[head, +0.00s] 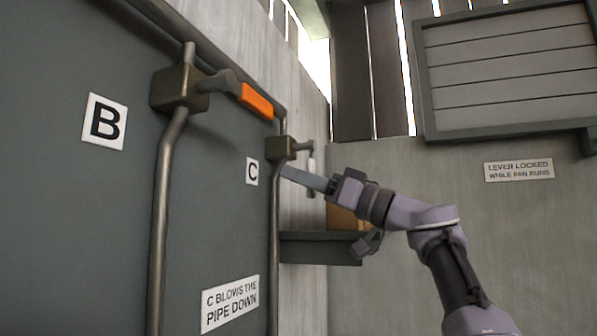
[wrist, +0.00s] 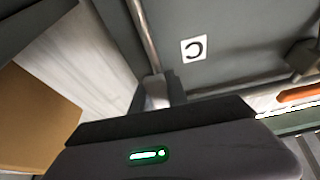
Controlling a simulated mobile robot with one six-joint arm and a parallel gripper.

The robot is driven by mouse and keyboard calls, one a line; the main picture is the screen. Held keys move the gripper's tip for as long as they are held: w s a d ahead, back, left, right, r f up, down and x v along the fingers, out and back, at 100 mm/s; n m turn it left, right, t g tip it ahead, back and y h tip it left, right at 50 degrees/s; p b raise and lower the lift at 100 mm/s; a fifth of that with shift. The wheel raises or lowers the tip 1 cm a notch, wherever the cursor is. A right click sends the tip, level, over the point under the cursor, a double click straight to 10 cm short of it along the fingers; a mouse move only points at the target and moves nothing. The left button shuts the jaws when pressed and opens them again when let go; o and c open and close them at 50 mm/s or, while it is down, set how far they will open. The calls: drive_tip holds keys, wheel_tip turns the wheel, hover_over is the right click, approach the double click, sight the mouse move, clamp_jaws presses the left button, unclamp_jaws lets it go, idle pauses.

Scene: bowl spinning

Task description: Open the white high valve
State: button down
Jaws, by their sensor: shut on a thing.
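The white-handled valve has a bronze body (head: 281,148) on a thin pipe beside the C label. Its short lever arm reaches right, and its white handle (head: 311,164) hangs down from the arm's end. My gripper (head: 288,173) reaches in from the right with its long grey fingers across the handle. It is shut on the white handle, whose ends show above and below the fingers. In the wrist view my gripper's dark body fills the lower part, with a grey finger (wrist: 156,90) beyond it. The handle cannot be made out there.
A larger valve (head: 178,88) with an orange handle (head: 257,101) sits upper left by the B label (head: 104,122). A shelf (head: 320,248) with a brown box (head: 343,217) stands below and behind my gripper. A louvred panel (head: 508,65) hangs upper right.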

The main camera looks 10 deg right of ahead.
drive_tip(key=shift+r+n, duration=0.1)
drive_tip(key=shift+n, duration=0.4)
drive_tip(key=c, duration=1.5)
unclamp_jaws()
drive_tip(key=shift+w, duration=0.1)
drive_tip(key=shift+o, duration=1.1)
drive_tip(key=shift+w+a, duration=0.15)
drive_tip(key=b+v, duration=0.6)
drive_tip(key=v, duration=1.1)
drive_tip(key=shift+d, duration=0.4)
